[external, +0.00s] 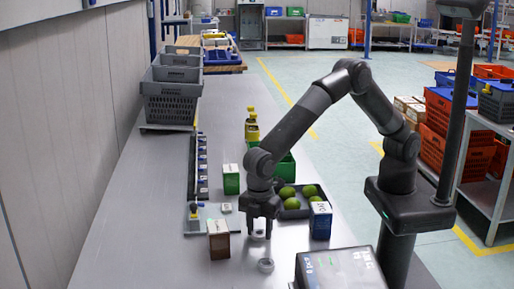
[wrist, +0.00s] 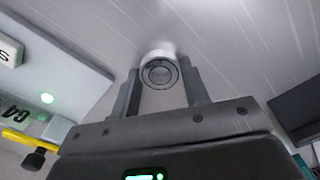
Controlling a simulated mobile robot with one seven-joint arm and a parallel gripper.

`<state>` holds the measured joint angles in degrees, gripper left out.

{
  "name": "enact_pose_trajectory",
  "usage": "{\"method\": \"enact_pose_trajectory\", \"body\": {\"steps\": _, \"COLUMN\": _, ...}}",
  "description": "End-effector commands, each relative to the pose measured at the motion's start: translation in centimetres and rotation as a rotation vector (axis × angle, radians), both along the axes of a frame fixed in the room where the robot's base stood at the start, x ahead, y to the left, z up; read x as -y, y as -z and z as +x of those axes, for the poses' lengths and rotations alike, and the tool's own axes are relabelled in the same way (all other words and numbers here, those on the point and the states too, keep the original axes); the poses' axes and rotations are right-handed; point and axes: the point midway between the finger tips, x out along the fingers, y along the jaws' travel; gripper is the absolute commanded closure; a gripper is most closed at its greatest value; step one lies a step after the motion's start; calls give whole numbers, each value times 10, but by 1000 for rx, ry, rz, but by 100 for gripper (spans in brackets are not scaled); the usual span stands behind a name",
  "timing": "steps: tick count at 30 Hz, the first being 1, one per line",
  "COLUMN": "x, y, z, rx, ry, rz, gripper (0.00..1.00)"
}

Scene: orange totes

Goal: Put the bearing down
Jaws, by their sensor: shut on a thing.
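A second round grey ring (external: 265,265) lies on the table nearer the camera.
A brown box (external: 218,240) stands close left of my gripper. A blue-and-white carton (external: 320,221) and a dark tray (external: 291,213) of green fruit are to the right. A green box (external: 231,179) stands behind. The left foreground table is clear.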

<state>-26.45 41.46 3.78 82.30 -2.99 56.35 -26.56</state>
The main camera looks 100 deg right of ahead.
Motion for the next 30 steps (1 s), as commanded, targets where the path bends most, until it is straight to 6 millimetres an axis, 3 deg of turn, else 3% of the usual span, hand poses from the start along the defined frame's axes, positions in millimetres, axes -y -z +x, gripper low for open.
{"method": "enact_pose_trajectory", "body": {"steps": 7, "x": 0, "y": 3, "z": 0, "rx": 0, "ry": 0, "rz": 0, "gripper": 83}}
{"method": "enact_pose_trajectory", "body": {"steps": 8, "x": 0, "y": 2, "z": 0, "rx": 1, "ry": -1, "rz": -1, "gripper": 56}}
{"method": "enact_pose_trajectory", "body": {"steps": 15, "x": 0, "y": 2, "z": 0, "rx": 1, "ry": -1, "rz": -1, "gripper": 37}}
{"method": "enact_pose_trajectory", "body": {"steps": 24, "x": 0, "y": -2, "z": 0, "rx": 1, "ry": -1, "rz": 0, "gripper": 37}}
{"method": "enact_pose_trajectory", "body": {"steps": 30, "x": 0, "y": -32, "z": 1, "rx": 5, "ry": 0, "rz": 3, "gripper": 37}}
